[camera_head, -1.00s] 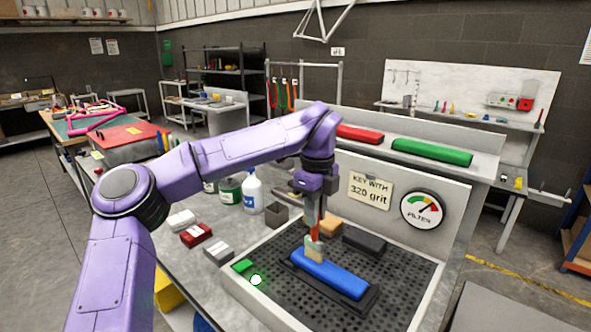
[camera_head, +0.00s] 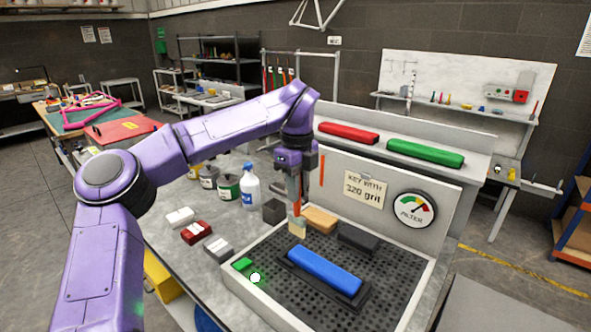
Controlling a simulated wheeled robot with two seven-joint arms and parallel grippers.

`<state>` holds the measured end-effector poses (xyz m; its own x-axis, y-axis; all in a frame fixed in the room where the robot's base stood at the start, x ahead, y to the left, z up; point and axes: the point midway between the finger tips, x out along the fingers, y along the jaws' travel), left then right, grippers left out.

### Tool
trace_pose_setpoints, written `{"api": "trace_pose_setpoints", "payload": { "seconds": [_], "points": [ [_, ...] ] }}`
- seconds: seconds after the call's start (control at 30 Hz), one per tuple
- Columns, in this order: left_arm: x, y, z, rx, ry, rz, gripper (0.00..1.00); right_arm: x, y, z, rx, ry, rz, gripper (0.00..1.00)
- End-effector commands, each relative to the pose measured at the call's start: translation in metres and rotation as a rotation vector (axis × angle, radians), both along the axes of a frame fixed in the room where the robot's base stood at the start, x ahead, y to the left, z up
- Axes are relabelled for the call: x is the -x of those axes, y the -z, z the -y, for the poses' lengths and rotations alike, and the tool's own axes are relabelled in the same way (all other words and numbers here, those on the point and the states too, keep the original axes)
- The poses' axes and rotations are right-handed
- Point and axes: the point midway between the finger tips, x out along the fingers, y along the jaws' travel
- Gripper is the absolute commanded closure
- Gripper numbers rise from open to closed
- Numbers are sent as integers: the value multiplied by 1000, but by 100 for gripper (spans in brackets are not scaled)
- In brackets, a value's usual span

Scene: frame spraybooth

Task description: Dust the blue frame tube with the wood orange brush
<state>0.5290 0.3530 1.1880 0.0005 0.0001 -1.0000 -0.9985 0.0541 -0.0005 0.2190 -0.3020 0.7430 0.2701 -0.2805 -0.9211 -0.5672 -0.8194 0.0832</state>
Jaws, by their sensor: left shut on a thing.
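The blue frame tube (camera_head: 325,270) lies on a dark holder on the perforated bed of the booth tray, in the middle right of the head view. My left gripper (camera_head: 297,196) points down and is shut on the wood orange brush (camera_head: 298,224). The brush hangs upright, bristles down, just beyond the tube's left end. In this view the bristles look clear of the tube, but their exact height above the bed cannot be told. My right gripper is out of view.
A tan block (camera_head: 320,219) and a dark block (camera_head: 357,239) lie behind the tube. A spray bottle (camera_head: 250,185) and cans stand left of the tray. A gauge panel (camera_head: 413,210) stands behind it.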

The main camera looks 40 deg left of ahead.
Motion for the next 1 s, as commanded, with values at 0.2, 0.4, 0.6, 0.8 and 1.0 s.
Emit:
{"api": "trace_pose_setpoints", "payload": {
  "seconds": [0.2, 0.4, 0.6, 0.8, 1.0],
  "points": [
    [-1, -23, 1, 0, 0, 0, 100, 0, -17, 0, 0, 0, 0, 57],
    [-1, -28, 1, 1, 1, -1, 100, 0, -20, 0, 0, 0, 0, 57],
    [-1, -27, 1, 1, 1, 0, 100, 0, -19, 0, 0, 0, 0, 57],
    [-1, -27, 1, 1, 1, 0, 100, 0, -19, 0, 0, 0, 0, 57],
    [-1, -27, 1, 1, 1, 0, 100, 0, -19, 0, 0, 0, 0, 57]
  ]
}}
